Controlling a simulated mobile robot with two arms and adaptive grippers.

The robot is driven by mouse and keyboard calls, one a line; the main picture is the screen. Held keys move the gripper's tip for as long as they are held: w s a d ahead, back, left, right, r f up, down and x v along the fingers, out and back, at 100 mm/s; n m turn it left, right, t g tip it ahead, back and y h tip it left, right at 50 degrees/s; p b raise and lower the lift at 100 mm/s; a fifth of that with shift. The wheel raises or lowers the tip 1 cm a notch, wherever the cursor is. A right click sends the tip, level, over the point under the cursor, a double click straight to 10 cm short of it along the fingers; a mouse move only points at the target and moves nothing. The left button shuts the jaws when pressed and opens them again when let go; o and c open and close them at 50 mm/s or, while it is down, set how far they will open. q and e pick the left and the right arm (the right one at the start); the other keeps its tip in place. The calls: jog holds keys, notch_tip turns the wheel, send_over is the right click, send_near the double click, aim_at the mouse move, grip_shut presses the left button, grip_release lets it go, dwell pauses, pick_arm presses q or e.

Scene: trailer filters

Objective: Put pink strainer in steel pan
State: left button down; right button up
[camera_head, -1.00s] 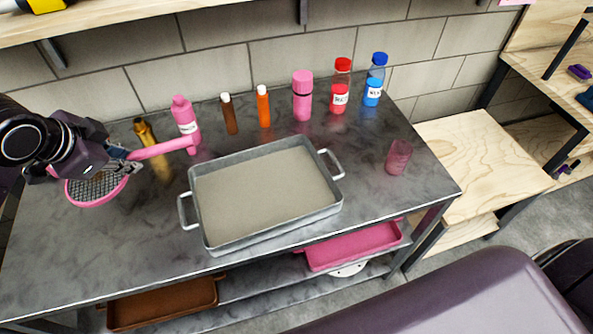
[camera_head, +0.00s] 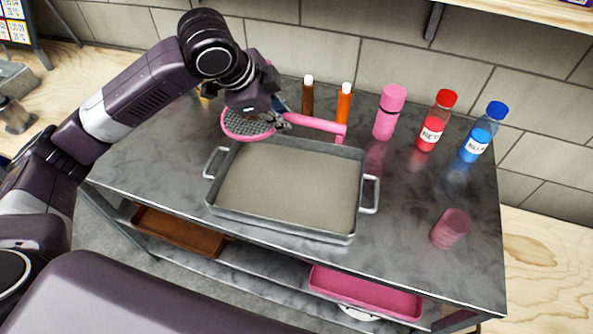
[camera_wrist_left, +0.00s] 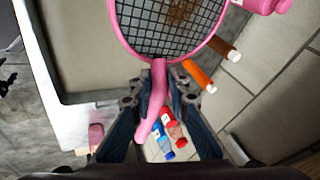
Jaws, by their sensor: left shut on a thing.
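The pink strainer (camera_head: 248,124) has a round mesh bowl and a pink handle. My left gripper (camera_head: 283,121) is shut on its handle and holds it at the back left rim of the steel pan, seemingly above the table. In the left wrist view the strainer's mesh (camera_wrist_left: 168,25) is at the top and the handle runs down between the fingers (camera_wrist_left: 157,100). The steel pan (camera_head: 290,187) is a rectangular, empty tray with two side handles, on the metal table. It also shows in the left wrist view (camera_wrist_left: 75,45). My right gripper is not in view.
Brown (camera_head: 308,96) and orange (camera_head: 344,104) bottles, a pink bottle (camera_head: 390,112), a red bottle (camera_head: 436,122) and a blue bottle (camera_head: 483,133) stand behind and right of the pan. A pink cup (camera_head: 450,229) stands at the right. The table's front left is clear.

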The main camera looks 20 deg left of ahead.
pick_arm(q)
notch_tip(320, 180, down, 12)
jog(key=shift+a+f, duration=0.1)
jog(key=shift+f, duration=0.6)
notch_tip(320, 180, down, 4)
jog(key=shift+f, duration=0.1)
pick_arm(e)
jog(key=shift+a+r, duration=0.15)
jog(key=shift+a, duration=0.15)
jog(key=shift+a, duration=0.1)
pick_arm(q)
jog(key=c, duration=1.8)
grip_release()
jog(key=shift+c, duration=0.2)
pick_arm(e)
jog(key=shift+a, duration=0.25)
